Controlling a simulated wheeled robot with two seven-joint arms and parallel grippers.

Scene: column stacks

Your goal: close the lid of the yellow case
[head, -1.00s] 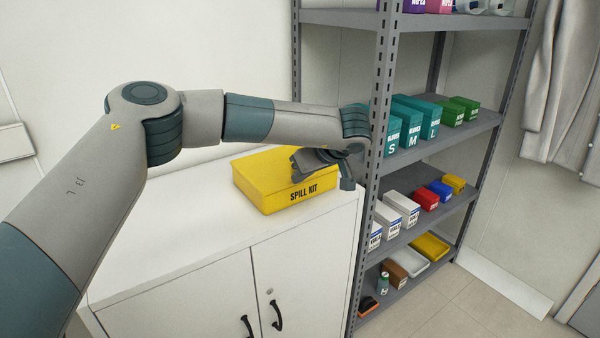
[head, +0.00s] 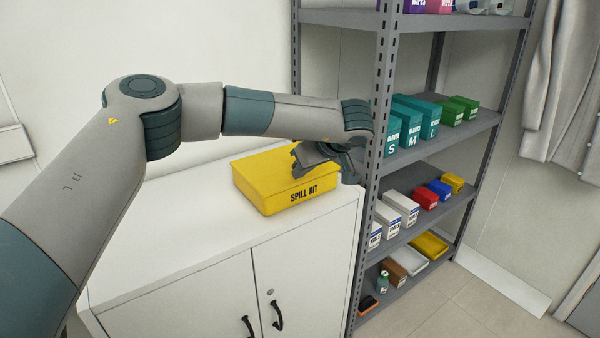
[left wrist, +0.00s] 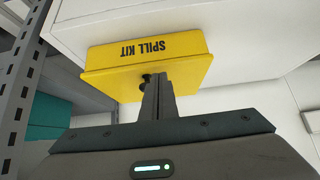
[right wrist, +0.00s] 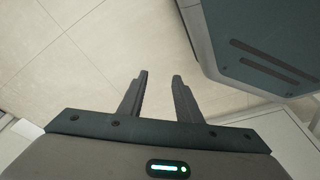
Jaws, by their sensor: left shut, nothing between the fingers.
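The yellow case (head: 262,183), marked SPILL KIT, stands on the white cabinet. Its lid (head: 262,165) looks flat and down on the box; the right part of the lid is hidden by my gripper. My left gripper (head: 298,160) is shut and empty over the right side of the lid. I cannot tell whether it touches the lid. In the left wrist view the case (left wrist: 190,50) shows upside down, with the shut fingertips (left wrist: 158,80) in front of its lid. My right gripper (right wrist: 161,77) is open and empty above floor tiles, outside the head view.
The white cabinet top (head: 170,230) is clear to the left of the case. A grey shelf rack (head: 370,200) stands close on the right, its post near my left wrist. It holds teal boxes (head: 412,120), white boxes (head: 400,208) and other small boxes.

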